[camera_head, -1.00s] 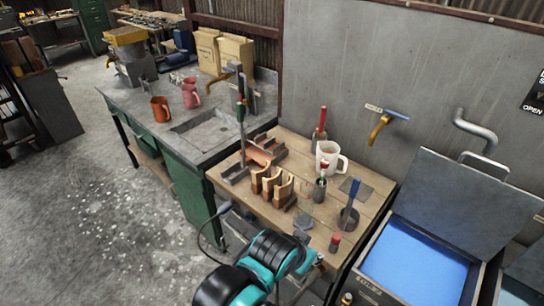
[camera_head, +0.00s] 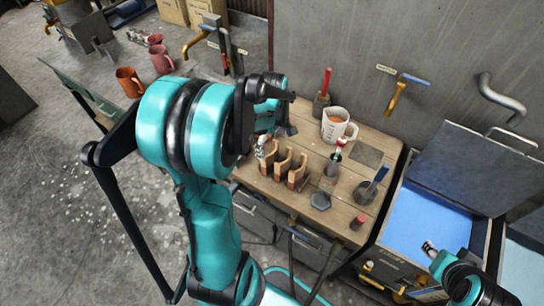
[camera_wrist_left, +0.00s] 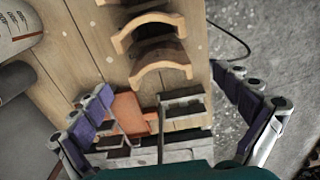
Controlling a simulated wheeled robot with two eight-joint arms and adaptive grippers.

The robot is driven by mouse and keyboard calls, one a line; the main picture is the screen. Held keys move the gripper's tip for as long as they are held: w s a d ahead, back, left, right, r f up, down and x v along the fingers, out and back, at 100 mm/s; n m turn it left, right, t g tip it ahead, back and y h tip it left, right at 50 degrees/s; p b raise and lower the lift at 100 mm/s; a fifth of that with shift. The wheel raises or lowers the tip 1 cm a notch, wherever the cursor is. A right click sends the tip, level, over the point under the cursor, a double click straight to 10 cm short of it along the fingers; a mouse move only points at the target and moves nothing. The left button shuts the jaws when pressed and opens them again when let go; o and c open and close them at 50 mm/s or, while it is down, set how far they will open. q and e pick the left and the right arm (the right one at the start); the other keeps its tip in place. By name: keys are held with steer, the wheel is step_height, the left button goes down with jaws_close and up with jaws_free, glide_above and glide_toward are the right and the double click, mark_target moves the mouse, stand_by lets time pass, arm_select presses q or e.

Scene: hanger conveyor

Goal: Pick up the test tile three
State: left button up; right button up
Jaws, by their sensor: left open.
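Several tan curved tiles (camera_head: 283,163) stand in a row on the wooden table; they also show as arches in the left wrist view (camera_wrist_left: 160,69). I see no number, so I cannot tell which is test tile three. My left gripper (camera_head: 272,136) is over the table's left end, just left of the tiles. In the wrist view its fingers (camera_wrist_left: 172,108) are spread wide, with the terracotta piece and blocks in view between them. My right gripper (camera_head: 430,248) is at lower right, its jaws unclear.
An open blue-lined bin (camera_head: 425,222) is at the right. Taps stick out from the wall.

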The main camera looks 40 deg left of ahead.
mark_target(272, 156)
arm_select(q)
steer(key=f, duration=0.2)
steer(key=f+b, duration=0.1)
steer(key=f, duration=0.2)
steer(key=f+b, duration=0.1)
steer(key=f, duration=0.2)
steer(key=shift+w+a+f, duration=0.1)
steer(key=shift+w+a, duration=0.05)
steer(key=shift+a, duration=0.1)
steer(key=shift+c, duration=0.3)
steer(key=c, duration=1.4)
